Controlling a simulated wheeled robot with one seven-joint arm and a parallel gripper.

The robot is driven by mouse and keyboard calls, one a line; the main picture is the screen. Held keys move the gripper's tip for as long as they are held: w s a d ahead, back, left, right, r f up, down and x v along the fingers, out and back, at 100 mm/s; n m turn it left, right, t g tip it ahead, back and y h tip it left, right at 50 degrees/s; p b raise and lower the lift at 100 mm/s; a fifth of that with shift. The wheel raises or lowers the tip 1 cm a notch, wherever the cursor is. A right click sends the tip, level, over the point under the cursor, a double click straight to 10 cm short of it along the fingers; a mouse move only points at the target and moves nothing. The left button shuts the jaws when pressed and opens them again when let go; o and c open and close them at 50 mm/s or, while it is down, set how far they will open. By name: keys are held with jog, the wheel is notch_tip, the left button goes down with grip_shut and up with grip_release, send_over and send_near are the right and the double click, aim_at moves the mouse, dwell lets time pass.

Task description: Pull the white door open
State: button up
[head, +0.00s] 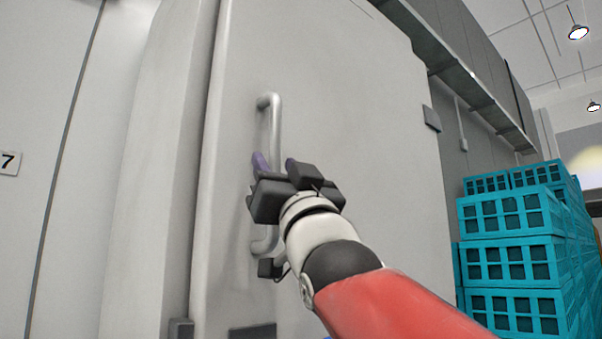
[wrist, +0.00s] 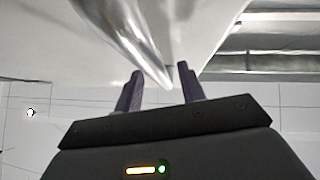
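The white door (head: 345,110) stands in front of me and looks closed. Its vertical silver bar handle (head: 275,118) is near the door's left edge, and its lower end shows below my gripper. My gripper (head: 275,164) is at the middle of the handle, with its two purple fingers apart. In the wrist view the handle (wrist: 140,50) runs down between the spread fingers (wrist: 160,82). A gap shows between the handle and the fingers, so they do not look clamped on it. The part of the handle behind my gripper is hidden.
Stacked teal crates (head: 512,222) stand to the right of the door. A dark rail (head: 455,70) runs along the upper right.

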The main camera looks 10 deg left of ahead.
jog(key=shift+x, duration=0.85)
grip_shut()
